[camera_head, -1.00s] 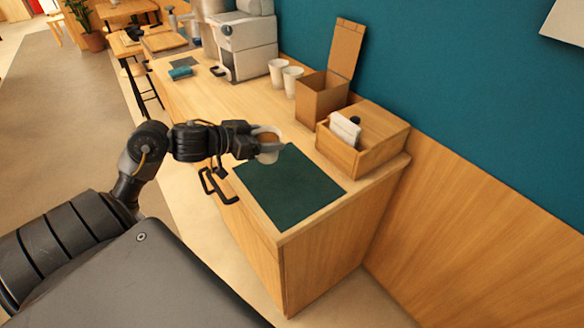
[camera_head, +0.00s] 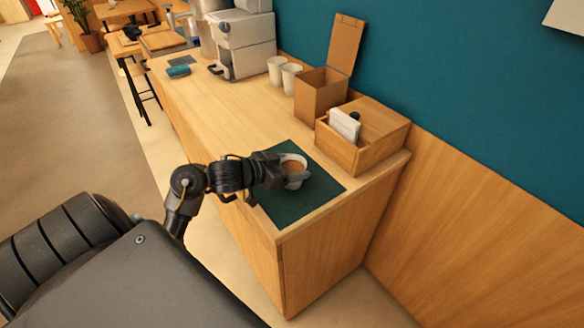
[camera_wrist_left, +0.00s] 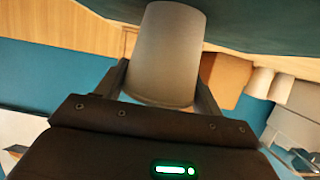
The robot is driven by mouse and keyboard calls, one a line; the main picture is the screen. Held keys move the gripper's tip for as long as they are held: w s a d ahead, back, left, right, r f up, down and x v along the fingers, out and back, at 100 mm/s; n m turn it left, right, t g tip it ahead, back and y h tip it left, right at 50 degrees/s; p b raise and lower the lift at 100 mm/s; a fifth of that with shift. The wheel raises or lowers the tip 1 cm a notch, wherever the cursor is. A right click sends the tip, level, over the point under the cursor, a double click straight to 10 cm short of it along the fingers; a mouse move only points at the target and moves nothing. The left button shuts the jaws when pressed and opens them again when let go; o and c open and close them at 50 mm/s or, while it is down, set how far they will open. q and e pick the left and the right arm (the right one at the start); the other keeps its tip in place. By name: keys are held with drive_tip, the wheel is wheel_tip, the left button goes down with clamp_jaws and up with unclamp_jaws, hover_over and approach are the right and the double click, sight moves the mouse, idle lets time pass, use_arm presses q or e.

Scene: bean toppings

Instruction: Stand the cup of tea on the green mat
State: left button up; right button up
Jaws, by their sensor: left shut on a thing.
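A pale cup (camera_head: 295,163) with brown tea in it is upright over the middle of the green mat (camera_head: 318,193). My left gripper (camera_head: 285,177) is shut on the cup, reaching in from the left. In the left wrist view the cup (camera_wrist_left: 168,50) sits between the two fingers, and its base overlaps the dark green mat (camera_wrist_left: 262,30). That view looks upside down. The base is at or very near the mat; I cannot tell whether it touches. My right gripper is not in view.
A wooden box with napkins (camera_head: 368,138) stands behind the mat by the wall. Beside it are an open brown box (camera_head: 320,97), two white cups (camera_head: 283,74) and a coffee machine (camera_head: 245,45). The counter (camera_head: 225,112) left of the mat is clear.

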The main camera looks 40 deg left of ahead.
use_arm(q)
drive_tip(key=o, duration=1.1)
drive_tip(key=shift+s+r, duration=0.15)
drive_tip(key=p+v, duration=0.1)
drive_tip(key=v, duration=1)
drive_tip(key=shift+s+a+r, duration=0.1)
drive_tip(key=shift+s, duration=0.25)
